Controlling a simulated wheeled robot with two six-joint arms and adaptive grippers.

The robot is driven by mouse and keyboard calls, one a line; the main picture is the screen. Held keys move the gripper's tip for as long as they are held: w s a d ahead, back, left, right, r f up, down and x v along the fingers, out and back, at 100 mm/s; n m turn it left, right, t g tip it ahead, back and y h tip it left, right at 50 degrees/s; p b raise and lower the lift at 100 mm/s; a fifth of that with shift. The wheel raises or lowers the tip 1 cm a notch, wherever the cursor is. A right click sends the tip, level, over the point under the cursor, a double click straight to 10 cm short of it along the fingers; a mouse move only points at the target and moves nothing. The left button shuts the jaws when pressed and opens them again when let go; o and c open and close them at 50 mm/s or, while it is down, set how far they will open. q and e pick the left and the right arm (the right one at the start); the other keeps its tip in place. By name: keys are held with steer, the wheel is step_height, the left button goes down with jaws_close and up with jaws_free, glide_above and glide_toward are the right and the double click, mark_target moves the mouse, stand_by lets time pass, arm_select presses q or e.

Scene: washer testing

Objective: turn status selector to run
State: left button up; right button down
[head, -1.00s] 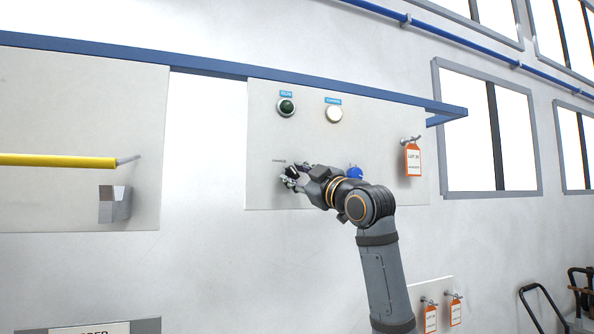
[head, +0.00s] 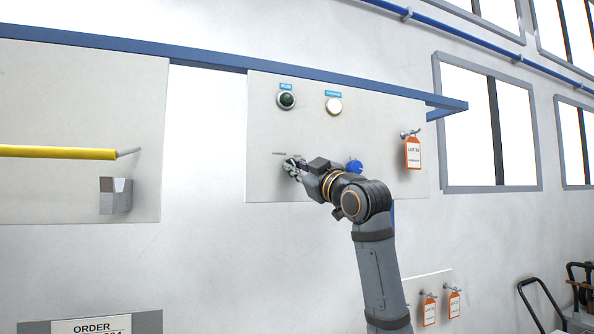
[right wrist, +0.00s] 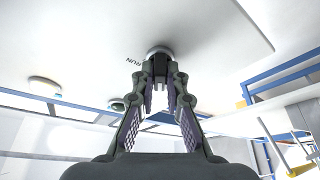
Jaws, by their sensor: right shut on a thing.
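The status selector (right wrist: 159,52) is a round knob with a light grey ring on the pale panel (head: 385,125). Part of a RUN label (right wrist: 136,61) shows beside it in the right wrist view. My right gripper (right wrist: 160,76) is shut on the dark handle of the selector, with one finger on each side. In the head view my right gripper (head: 295,168) is at the panel's lower left and mostly hides the selector. The handle's exact pointing direction is hard to tell. My left gripper is not in view.
A dark green lamp (head: 286,101) and a white lamp (head: 334,106) sit above. A blue knob (head: 354,166) is right of the gripper, close to my arm. An orange tag (head: 413,153) hangs at the panel's right. A yellow bar (head: 60,152) crosses the left panel.

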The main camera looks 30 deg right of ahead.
steer(key=shift+w+a+m+g+h+b, duration=0.15)
steer(key=shift+m+g+h+b, duration=0.4)
steer(key=shift+m+h, duration=2)
steer(key=shift+s+a+m+g+h+b, duration=0.15)
steer(key=shift+m+g+h+b, duration=0.4)
steer(key=shift+m, duration=3.85)
steer(key=shift+w+a+m+g+h+b, duration=0.15)
steer(key=shift+m+g+h+b, duration=0.4)
steer(key=shift+m+h, duration=2.05)
steer(key=shift+m+y, duration=0.7)
steer(key=shift+m, duration=0.45)
steer(key=c, duration=1.4)
jaws_free()
steer(key=v, duration=1.2)
steer(key=shift+f, duration=0.15)
